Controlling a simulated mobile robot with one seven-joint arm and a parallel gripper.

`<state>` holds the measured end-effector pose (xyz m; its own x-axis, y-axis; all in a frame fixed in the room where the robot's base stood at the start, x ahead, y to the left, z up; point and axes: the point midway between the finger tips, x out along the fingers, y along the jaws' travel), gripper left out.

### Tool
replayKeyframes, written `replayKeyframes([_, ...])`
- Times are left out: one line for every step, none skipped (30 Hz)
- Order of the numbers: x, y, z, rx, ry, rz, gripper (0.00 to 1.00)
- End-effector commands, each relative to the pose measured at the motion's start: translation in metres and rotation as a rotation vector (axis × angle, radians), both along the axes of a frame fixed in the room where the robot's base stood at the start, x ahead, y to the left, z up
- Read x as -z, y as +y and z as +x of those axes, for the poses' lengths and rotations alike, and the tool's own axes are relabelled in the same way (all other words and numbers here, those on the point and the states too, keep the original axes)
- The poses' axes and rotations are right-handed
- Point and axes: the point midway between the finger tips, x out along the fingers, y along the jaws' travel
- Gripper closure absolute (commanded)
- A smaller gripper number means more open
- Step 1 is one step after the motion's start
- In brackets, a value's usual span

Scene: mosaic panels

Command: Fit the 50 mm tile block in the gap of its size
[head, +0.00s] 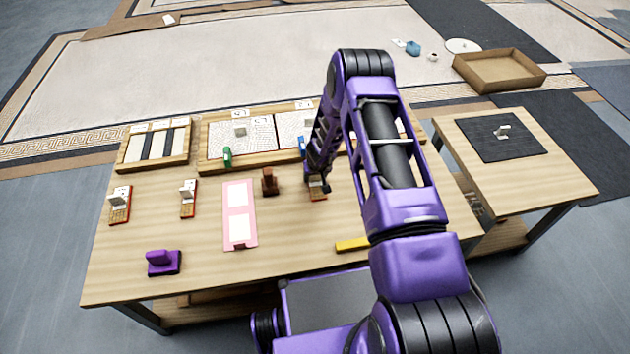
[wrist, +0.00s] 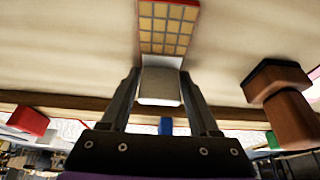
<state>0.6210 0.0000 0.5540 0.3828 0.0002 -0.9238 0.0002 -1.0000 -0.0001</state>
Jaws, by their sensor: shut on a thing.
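My gripper (head: 318,184) is low over the middle of the table. In the wrist view its two fingers (wrist: 160,100) are shut on the white grip of a tile block (wrist: 168,28). This block has tan tiles and a red edge, and it also shows under the gripper in the head view (head: 317,196). I cannot tell whether it touches the table. Two similar tile blocks with white grips stand at the left (head: 119,206) and left of centre (head: 188,199). Their sizes cannot be read. The wooden panel frame (head: 207,152) at the back holds patterned panels, partly hidden by my arm.
A slotted wooden tray (head: 155,163) lies back left. A brown block (head: 269,182) and a pink card (head: 240,222) are left of my gripper. Green (head: 227,157) and blue (head: 302,146) pieces stand by the frame. A purple block (head: 164,263) and a yellow bar (head: 351,244) are nearer the front.

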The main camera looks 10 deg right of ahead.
Motion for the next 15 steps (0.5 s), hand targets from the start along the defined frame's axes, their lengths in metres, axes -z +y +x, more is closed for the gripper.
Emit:
replayKeyframes([0.0,0.0,0.0,0.0,0.0,0.0,0.93])
replayKeyframes([0.0,0.0,0.0,0.0,0.0,0.0,0.98])
replayKeyframes([0.0,0.0,0.0,0.0,-0.001,0.0,1.0])
replayKeyframes([0.0,0.0,0.0,0.0,-0.001,0.0,1.0])
replayKeyframes([0.0,0.0,0.0,0.0,-0.001,0.0,1.0])
replayKeyframes([0.0,0.0,0.0,0.0,-0.001,0.0,1.0])
replayKeyframes([0.0,0.0,0.0,0.0,-0.001,0.0,1.0])
replayKeyframes([-0.001,0.0,0.0,0.0,-0.001,0.0,1.0])
replayKeyframes([-0.002,0.0,0.0,0.0,-0.001,0.0,1.0])
replayKeyframes([-0.004,0.0,0.001,-0.001,-0.001,0.0,1.0])
replayKeyframes([-0.007,0.0,0.001,-0.001,-0.002,0.0,1.0])
replayKeyframes([-0.013,0.0,0.001,-0.002,-0.003,-0.001,1.0])
replayKeyframes([-0.017,0.001,0.001,-0.004,-0.003,-0.002,1.0])
replayKeyframes([-0.023,0.001,0.001,-0.004,-0.003,-0.002,1.0])
replayKeyframes([-0.031,0.001,0.002,-0.003,-0.004,-0.002,1.0])
